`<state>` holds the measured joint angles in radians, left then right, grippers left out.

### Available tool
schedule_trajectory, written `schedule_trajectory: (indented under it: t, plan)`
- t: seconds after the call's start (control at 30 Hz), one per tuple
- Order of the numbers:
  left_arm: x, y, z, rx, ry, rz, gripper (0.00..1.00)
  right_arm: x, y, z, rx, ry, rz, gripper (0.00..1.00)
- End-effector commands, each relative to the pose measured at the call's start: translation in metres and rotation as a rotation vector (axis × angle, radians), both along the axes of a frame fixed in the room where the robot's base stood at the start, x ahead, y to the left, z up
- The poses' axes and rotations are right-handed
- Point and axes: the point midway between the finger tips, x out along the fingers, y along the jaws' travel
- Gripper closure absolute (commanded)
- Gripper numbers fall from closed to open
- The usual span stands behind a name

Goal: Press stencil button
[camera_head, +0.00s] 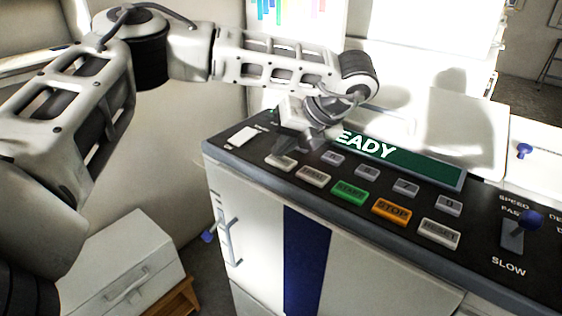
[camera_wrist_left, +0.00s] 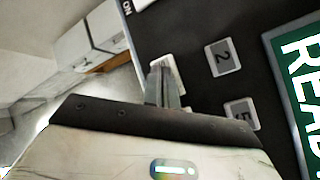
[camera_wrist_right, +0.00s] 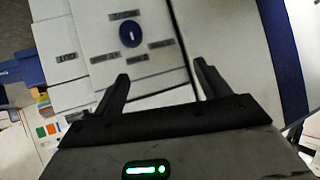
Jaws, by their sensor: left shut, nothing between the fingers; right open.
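My left gripper (camera_head: 284,157) is shut and empty, pointing down at the front left of the black control panel (camera_head: 232,154). In the left wrist view its closed fingertips (camera_wrist_left: 161,68) lie over a pale button (camera_wrist_left: 173,64) and hide part of it. In the head view that button (camera_head: 276,163) is the leftmost of the front row; its label is not readable, and I cannot tell whether the tips touch it. My right gripper (camera_wrist_right: 162,80) is open and empty; it shows only in the right wrist view.
To its right are another grey button (camera_head: 313,176), green START (camera_head: 350,192), orange STOP (camera_head: 391,210) and RESET (camera_head: 440,233). Number keys (camera_head: 367,171) and a green display (camera_head: 420,165) reading "EADY" lie behind. A blue-knobbed speed lever (camera_head: 530,220) stands at right.

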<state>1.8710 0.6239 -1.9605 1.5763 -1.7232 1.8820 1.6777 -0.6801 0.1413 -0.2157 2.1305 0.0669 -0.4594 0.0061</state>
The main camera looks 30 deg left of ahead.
Motion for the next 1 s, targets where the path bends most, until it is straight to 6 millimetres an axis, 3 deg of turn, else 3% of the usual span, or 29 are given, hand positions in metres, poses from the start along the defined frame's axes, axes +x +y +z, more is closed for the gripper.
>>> schedule_trajectory:
  t: [1.0]
  plan:
    - [-0.0002,0.0001,-0.0073,0.000,0.001,0.001,1.00,0.0001,-0.0001,-0.0072,0.000,-0.001,0.000,0.25]
